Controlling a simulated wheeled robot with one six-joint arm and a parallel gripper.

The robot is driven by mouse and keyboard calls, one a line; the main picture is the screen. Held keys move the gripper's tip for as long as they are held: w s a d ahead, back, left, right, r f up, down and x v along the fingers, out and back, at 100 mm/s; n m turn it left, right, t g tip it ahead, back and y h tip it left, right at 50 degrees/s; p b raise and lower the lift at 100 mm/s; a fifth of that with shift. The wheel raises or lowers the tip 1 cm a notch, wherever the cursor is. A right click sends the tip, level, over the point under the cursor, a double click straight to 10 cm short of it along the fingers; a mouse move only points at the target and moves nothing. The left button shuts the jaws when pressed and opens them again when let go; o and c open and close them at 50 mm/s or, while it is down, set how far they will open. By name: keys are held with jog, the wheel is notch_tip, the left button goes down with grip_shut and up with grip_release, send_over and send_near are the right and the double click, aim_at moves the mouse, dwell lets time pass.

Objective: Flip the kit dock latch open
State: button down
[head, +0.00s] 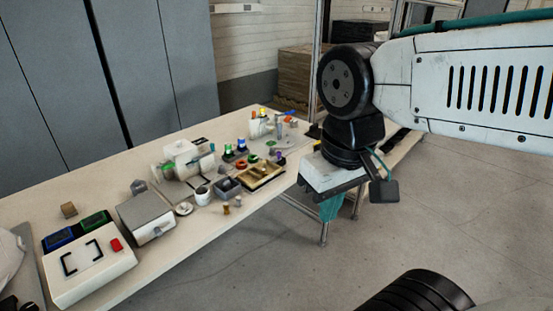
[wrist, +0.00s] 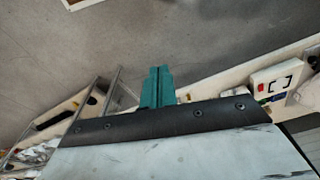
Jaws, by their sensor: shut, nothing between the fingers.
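A white box with black corner brackets, which looks like the kit dock (head: 92,266), sits at the near left of the table in the head view. A red tab (head: 116,244), possibly its latch, is on its top right. The same box (wrist: 283,74) and red tab (wrist: 263,87) show at the right of the wrist view, small. My gripper (head: 331,209) has teal fingers, shut and empty, pointing down beside the table's right edge, well away from the box. The fingers (wrist: 157,88) also show in the wrist view.
A grey-topped box (head: 146,207) stands right of the white box. Blue (head: 59,239) and green (head: 94,221) trays lie behind it. A wooden tray (head: 262,176) and several small parts crowd the far table. Open floor (head: 420,220) lies to the right.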

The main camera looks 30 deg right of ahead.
jog(key=shift+f, duration=0.1)
jog(key=w+d+f+h, duration=0.25)
jog(key=w+f, duration=0.25)
jog(key=w, duration=0.8)
jog(key=w+d+f+h, duration=0.1)
jog(key=w+d+f, duration=0.35)
jog(key=w, duration=0.85)
jog(key=w+d+f+h, duration=0.25)
jog(key=w+f, duration=0.35)
jog(key=w, duration=0.7)
jog(key=w+r+m+t, duration=0.1)
jog(key=w+t, duration=0.2)
jog(key=w, duration=0.5)
jog(key=shift+w+r+m, duration=0.25)
jog(key=shift+w+m, duration=0.05)
jog(key=shift+w, duration=0.05)
